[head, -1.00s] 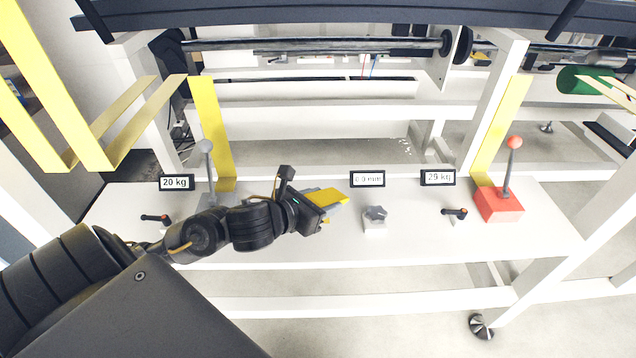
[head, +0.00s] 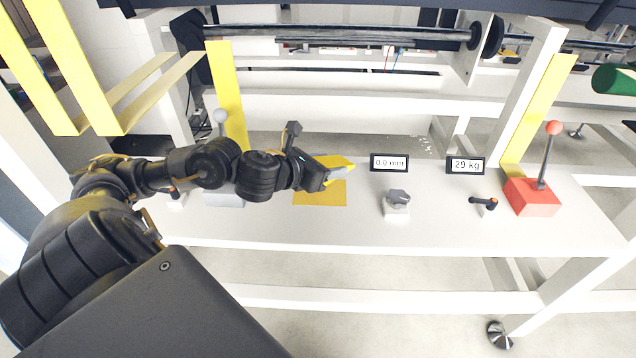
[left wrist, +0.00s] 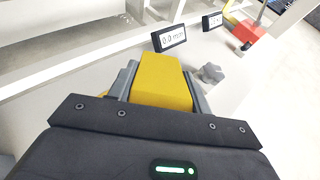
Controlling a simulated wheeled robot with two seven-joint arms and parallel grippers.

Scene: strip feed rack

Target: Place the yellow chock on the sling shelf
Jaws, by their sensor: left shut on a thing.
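The yellow chock (head: 342,162) is between the grey fingers of my left gripper (head: 338,172). In the left wrist view the chock (left wrist: 160,82) fills the space between the two fingers. Yellow bands with two long arms (head: 150,92) stand at the upper left, apart from the chock. I cannot tell for sure which part is the sling shelf. My right gripper does not show.
On the bench (head: 440,235) are a grey knob (head: 397,199), a black-handled lever (head: 484,203), a red block with a lever (head: 532,196) and displays reading 0.0 mm (head: 389,163) and 29 kg (head: 465,165). Yellow uprights (head: 228,95) and a roller (head: 350,34) stand behind.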

